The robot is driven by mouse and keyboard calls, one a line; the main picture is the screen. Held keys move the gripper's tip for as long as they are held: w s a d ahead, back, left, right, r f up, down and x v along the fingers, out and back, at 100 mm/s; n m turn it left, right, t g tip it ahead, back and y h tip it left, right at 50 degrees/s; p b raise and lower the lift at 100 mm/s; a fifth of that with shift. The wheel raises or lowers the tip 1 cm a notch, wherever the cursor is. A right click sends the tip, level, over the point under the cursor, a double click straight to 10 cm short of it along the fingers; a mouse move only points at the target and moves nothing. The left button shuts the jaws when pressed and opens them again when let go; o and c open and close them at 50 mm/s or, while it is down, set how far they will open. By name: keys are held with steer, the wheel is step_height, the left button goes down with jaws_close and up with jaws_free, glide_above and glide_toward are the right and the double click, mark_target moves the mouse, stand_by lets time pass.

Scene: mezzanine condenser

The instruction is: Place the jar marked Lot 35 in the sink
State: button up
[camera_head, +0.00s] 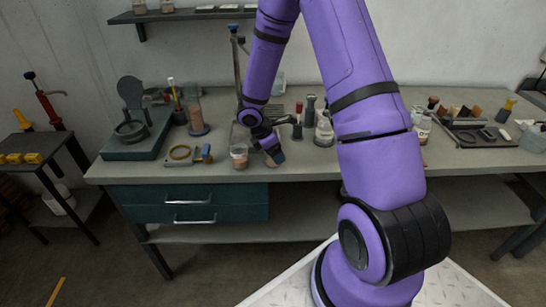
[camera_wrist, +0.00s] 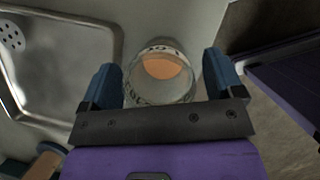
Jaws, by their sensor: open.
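A clear glass jar (camera_wrist: 160,82) with orange-brown contents stands on the counter between the fingers of my gripper (camera_wrist: 160,75) in the wrist view. The fingers are open, one on each side, and do not appear closed on it. Dark lettering rings the jar, but I cannot read its lot number. In the head view a jar with similar contents (camera_head: 239,156) stands near the counter's front edge, just left of my gripper (camera_head: 274,152). The metal sink (camera_wrist: 62,62), with drain holes, lies left of the jar in the wrist view; my arm and gripper partly hide that area in the head view.
Another jar (camera_head: 324,133) and dark-topped bottles (camera_head: 310,108) stand right of my gripper. A tray of items (camera_head: 480,135) is at the right.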

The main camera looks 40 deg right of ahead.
steer(key=c, duration=1.1)
steer(key=shift+r, duration=0.1)
